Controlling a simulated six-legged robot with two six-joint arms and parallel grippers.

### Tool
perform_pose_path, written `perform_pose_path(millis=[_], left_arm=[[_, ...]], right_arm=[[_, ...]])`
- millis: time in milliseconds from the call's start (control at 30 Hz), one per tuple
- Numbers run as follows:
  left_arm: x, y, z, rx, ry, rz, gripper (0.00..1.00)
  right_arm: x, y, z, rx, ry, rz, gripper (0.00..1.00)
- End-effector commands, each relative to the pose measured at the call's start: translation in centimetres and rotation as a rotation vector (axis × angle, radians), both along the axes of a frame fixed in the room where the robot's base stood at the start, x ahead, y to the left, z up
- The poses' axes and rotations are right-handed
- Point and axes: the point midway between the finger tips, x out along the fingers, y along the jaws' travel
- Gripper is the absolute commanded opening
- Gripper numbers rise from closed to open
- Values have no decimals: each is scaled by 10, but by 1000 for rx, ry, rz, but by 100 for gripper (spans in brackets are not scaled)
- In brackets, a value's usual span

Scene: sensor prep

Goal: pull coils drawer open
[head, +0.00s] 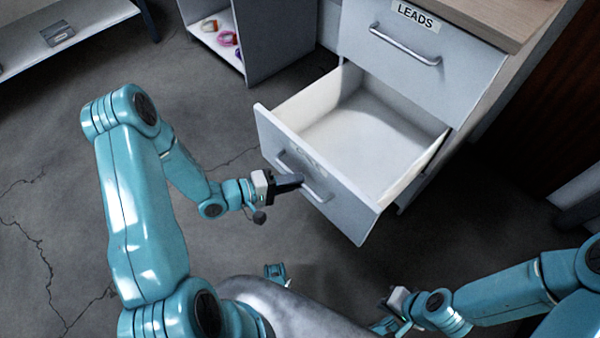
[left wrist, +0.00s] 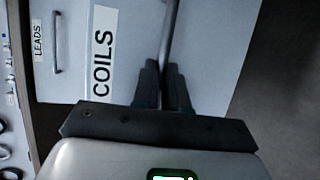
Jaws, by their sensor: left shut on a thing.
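The coils drawer (head: 322,195) is the lower drawer of the cabinet, and it stands pulled far out, with its bare pale inside showing. Its COILS label (left wrist: 102,50) is plain in the left wrist view. My left gripper (head: 298,181) is shut on the drawer's bar handle (head: 318,194); the handle also runs between the two fingers in the left wrist view (left wrist: 170,40). My right gripper (head: 388,300) is low at the right in the head view, away from the drawer; its fingers are too small and dark to read.
The LEADS drawer (head: 420,50) above is closed, under a wooden top (head: 500,15). An open shelf unit (head: 245,35) with small coloured rings stands at the back. A low white shelf (head: 60,35) is at the far left. The cracked grey floor (head: 50,210) at left is clear.

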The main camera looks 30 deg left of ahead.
Motion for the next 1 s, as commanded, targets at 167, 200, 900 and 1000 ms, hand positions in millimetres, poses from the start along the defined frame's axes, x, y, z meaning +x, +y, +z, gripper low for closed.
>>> perform_pose_path(millis=[167, 200, 900, 1000], left_arm=[[-5, 3, 0, 1, -2, 3, 0], [-6, 3, 0, 1, -2, 3, 0], [-8, 3, 0, 1, -1, 1, 38], [-9, 4, 0, 0, 0, 1, 38]], right_arm=[[0, 0, 1, 0, 0, 0, 0], [0, 0, 1, 0, 0, -1, 0], [0, 0, 1, 0, 0, -1, 0], [0, 0, 2, 0, 0, -1, 0]])
